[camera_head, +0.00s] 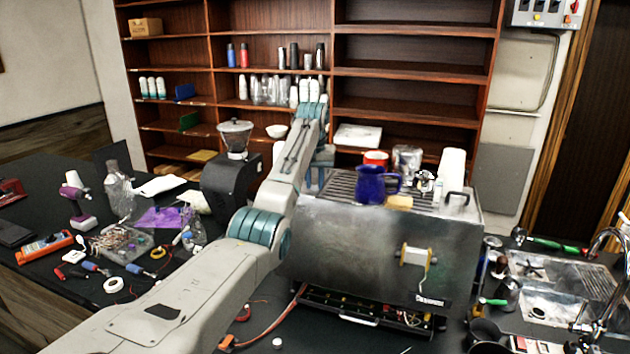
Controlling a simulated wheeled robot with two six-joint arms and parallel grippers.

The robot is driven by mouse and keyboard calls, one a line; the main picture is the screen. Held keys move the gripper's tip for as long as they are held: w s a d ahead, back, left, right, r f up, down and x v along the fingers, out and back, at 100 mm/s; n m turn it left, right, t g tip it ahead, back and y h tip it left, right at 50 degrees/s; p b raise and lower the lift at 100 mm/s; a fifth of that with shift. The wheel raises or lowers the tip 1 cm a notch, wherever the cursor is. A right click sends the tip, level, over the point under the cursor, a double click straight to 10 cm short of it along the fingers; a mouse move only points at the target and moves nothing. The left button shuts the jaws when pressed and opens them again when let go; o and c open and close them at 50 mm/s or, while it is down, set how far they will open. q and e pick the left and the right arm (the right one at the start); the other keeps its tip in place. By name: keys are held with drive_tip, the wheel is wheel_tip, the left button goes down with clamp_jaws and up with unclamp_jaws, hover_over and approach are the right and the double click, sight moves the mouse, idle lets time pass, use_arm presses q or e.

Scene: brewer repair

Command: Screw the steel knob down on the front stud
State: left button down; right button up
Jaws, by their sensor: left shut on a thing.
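The brewer (375,245) is a steel machine on the dark worktop, with a slatted top. My left arm comes in from the lower left and rises past the brewer's left side. It bends down at its far end, where my left gripper (319,172) is at the left end of the brewer's top. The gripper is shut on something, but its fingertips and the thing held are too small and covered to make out. I cannot make out the steel knob or the front stud. My right gripper is not in view.
A blue pitcher (371,184), a red cup (376,158) and white cups (452,163) stand on the brewer. A black grinder (229,180) stands to its left. Tools and a clear bottle (119,190) crowd the left worktop. A sink area (555,290) lies right.

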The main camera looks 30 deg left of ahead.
use_arm(q)
drive_tip(key=shift+m, duration=0.3)
drive_tip(key=m, duration=0.4)
drive_tip(key=shift+h, duration=0.3)
drive_tip(key=shift+a, duration=0.1)
drive_tip(key=m, duration=0.4)
drive_tip(key=shift+r+m+h, duration=0.1)
drive_tip(key=shift+m+h, duration=0.2)
drive_tip(key=shift+m, duration=0.1)
drive_tip(key=c, duration=0.8)
unclamp_jaws()
drive_tip(key=shift+r, duration=3.45)
drive_tip(key=shift+f, duration=0.1)
